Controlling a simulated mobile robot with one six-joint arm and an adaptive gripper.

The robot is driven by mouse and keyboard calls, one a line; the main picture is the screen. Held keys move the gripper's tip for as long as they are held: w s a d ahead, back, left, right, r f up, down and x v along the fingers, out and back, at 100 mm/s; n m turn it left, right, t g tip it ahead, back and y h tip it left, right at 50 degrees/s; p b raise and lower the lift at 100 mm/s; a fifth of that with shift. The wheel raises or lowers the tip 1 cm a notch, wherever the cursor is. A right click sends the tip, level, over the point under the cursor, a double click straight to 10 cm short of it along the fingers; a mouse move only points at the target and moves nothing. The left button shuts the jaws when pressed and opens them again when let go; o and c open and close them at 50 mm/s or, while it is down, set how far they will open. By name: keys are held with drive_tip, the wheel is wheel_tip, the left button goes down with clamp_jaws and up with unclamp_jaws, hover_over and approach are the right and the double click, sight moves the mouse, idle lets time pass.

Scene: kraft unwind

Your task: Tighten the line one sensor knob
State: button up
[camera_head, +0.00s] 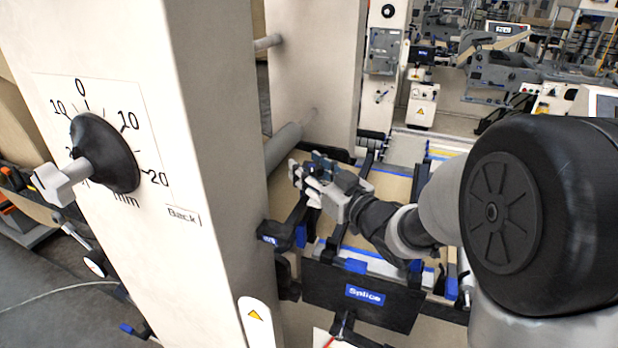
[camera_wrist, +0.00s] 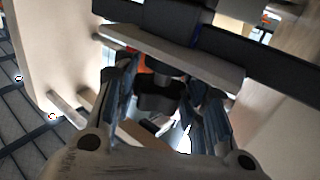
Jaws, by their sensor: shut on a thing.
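My gripper (camera_head: 308,180) reaches in past the cream machine column, above the splice table. In the wrist view its two fingers (camera_wrist: 163,100) stand on either side of a dark, round knob-like part (camera_wrist: 157,96), and it is shut on this part. The part sits below a pale grey bar (camera_wrist: 175,52). I take it to be the line one sensor knob; no label shows on it. In the head view the knob is hidden or too small to make out behind the fingers.
A cream column (camera_head: 200,120) with a black dial (camera_head: 104,153) marked in mm stands at left. The black splice panel (camera_head: 362,296) lies below my arm. A grey roller (camera_head: 284,147) is left of my gripper. Other machines fill the back right.

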drive_tip(key=m+t+h+b, duration=0.1)
drive_tip(key=h+b, duration=0.1)
drive_tip(key=m+t+h+b, duration=0.1)
drive_tip(key=m+h+b, duration=0.1)
drive_tip(key=h+b, duration=0.1)
drive_tip(key=shift+m+t, duration=0.3)
drive_tip(key=shift+r+m+h+b, duration=0.1)
drive_tip(key=shift+m+h+b, duration=0.25)
drive_tip(key=shift+h, duration=0.35)
drive_tip(key=shift+d+r, duration=0.1)
drive_tip(key=shift+r+h, duration=0.2)
drive_tip(key=shift+h, duration=0.1)
drive_tip(key=o, duration=1.1)
drive_tip(key=shift+f, duration=0.2)
drive_tip(key=shift+f, duration=0.1)
